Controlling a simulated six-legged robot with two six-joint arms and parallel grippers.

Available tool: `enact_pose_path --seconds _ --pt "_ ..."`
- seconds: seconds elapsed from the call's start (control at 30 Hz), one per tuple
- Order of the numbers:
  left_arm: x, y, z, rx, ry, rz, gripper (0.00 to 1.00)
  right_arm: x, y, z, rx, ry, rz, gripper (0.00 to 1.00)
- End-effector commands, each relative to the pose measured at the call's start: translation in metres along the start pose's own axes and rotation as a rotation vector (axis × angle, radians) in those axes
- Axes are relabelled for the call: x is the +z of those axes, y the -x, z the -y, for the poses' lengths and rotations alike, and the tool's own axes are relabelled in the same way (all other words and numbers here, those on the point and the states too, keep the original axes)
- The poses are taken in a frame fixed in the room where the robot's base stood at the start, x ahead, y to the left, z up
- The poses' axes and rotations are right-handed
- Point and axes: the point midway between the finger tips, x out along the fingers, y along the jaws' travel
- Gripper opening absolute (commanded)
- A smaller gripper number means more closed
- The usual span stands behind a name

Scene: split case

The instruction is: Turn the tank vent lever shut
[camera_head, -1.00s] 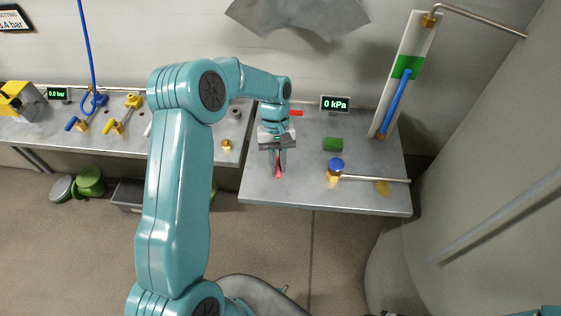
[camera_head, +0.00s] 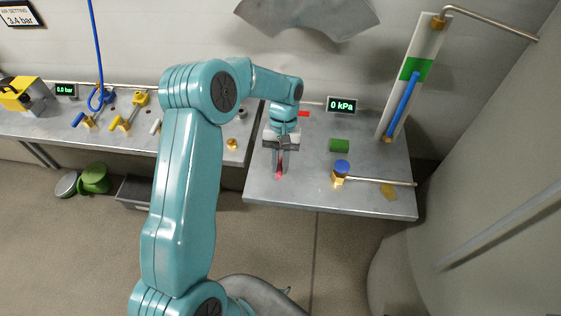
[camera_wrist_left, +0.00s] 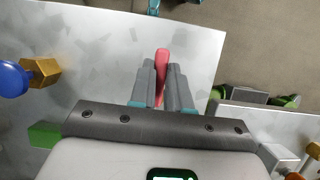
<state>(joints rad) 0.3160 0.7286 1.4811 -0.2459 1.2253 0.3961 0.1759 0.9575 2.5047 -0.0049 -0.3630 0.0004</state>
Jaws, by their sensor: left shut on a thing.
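A red lever (camera_wrist_left: 161,66) shows between the fingers of my left gripper (camera_wrist_left: 164,85) in the left wrist view. The fingers are shut on it, and its rounded end sticks out past the fingertips. In the head view, my left gripper (camera_head: 280,167) is low over the left part of the right-hand metal table (camera_head: 320,192), with the red lever (camera_head: 278,175) showing at its tips. The gripper hides the lever's base, so I cannot tell its pivot or exact angle. My right gripper is not in view.
A brass valve with a blue knob (camera_head: 342,167) and a green cylinder (camera_head: 340,146) are right of the gripper. A display (camera_head: 342,105) reads 0 kPa. A sloped gauge (camera_head: 410,80) stands behind. The left bench (camera_head: 40,125) carries blue and yellow valves.

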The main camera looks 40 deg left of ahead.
Motion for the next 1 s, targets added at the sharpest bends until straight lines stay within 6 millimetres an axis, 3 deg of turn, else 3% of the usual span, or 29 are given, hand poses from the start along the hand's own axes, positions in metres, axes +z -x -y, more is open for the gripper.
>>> enact_pose_path --seconds 0.03,0.1,0.47,0.67,1.0 --pt "-0.001 0.003 0.001 0.000 -0.002 -0.008 0.27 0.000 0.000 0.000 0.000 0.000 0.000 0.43" --pt "-0.001 0.003 0.000 0.000 -0.001 -0.007 0.43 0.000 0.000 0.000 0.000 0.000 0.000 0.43" --pt "-0.001 0.007 0.000 0.000 0.000 -0.003 0.43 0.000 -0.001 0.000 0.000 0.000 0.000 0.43" --pt "-0.002 0.045 0.000 0.002 0.001 -0.009 0.43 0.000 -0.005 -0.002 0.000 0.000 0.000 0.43" --pt "0.000 0.133 0.000 0.001 0.000 -0.008 0.43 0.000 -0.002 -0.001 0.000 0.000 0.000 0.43"
